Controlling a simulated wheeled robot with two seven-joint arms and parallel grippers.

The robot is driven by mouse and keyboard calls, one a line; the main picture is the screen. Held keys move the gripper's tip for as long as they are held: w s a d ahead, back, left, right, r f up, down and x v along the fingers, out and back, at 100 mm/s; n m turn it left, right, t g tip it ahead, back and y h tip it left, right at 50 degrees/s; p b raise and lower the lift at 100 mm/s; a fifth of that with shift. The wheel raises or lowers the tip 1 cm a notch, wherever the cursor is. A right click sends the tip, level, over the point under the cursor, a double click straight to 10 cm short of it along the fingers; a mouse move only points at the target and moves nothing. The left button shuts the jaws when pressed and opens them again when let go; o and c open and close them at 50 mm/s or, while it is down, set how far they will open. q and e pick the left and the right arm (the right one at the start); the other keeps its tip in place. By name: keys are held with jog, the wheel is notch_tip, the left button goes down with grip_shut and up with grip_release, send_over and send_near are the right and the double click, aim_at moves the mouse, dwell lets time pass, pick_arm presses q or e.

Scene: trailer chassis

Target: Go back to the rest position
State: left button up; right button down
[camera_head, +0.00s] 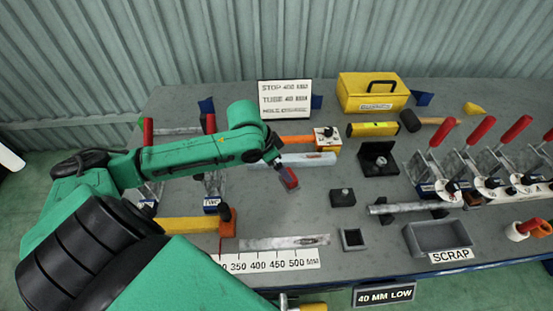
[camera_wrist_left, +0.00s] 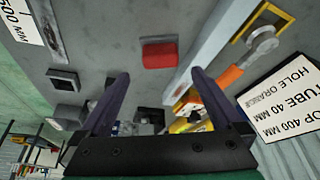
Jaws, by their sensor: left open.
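My left arm reaches in from the left over the grey bench, and its gripper (camera_head: 285,176) hangs above the middle of the bench. In the left wrist view the two dark fingers of this gripper (camera_wrist_left: 160,76) are spread apart with nothing held between them. A small red block (camera_wrist_left: 160,54) shows beyond the fingertips, apart from them; it also shows in the head view (camera_head: 291,181), close to the gripper and partly covered. My right gripper is not in view.
The bench holds a long pale tube (camera_head: 308,160), a grey scrap tray (camera_head: 440,236), a ruler strip (camera_head: 265,262), a yellow toolbox (camera_head: 372,92) and several red-handled clamps (camera_head: 481,130) at right. A white sign (camera_head: 285,93) stands behind.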

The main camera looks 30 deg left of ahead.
pick_arm(q)
jog(key=shift+v, duration=1.55)
